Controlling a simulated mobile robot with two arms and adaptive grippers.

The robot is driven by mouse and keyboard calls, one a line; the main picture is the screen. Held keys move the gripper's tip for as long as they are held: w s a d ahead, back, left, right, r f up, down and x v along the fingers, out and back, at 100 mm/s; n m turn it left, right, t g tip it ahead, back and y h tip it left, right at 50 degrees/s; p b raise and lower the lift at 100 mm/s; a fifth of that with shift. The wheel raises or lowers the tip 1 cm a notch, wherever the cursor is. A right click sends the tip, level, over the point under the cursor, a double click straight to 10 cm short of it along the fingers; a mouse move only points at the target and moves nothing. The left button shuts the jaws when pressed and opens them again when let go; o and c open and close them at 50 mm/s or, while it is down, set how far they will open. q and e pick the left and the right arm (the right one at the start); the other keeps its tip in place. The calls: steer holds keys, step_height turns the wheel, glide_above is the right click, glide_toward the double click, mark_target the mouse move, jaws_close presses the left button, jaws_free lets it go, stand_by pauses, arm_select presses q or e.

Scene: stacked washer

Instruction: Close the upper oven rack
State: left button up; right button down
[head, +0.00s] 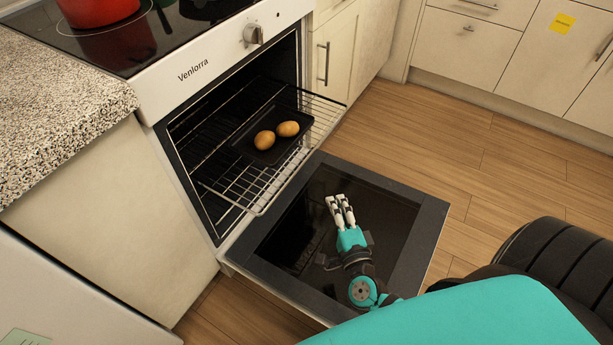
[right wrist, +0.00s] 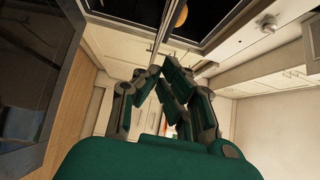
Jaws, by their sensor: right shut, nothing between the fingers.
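The oven (head: 205,70) is open, with its door (head: 430,215) folded down flat. The upper oven rack (head: 245,190), a wire grid, is slid partway out over the door. It carries a dark tray (head: 250,150) with two brown, rounded food items (head: 277,134). My right gripper (head: 338,200) is shut and empty above the open door, in front of the rack's front edge and apart from it in the head view. In the right wrist view its fingers (right wrist: 158,78) point toward the rack's front edge (right wrist: 160,30), with one brown item beyond. My left gripper is out of view.
A red pot (head: 98,10) stands on the cooktop above the oven. A speckled countertop (head: 60,110) is at the left. Cream cabinets (head: 480,50) line the back. Wooden floor (head: 430,140) is clear to the right of the door.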

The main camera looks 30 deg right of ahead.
glide_toward(308, 158)
steer(key=w+d, duration=0.2)
steer(key=d, duration=0.2)
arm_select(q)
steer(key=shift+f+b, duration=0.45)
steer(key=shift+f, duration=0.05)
arm_select(e)
steer(key=shift+w+a+f, duration=0.1)
steer(key=shift+w+a, duration=1.15)
steer(key=shift+w, duration=0.2)
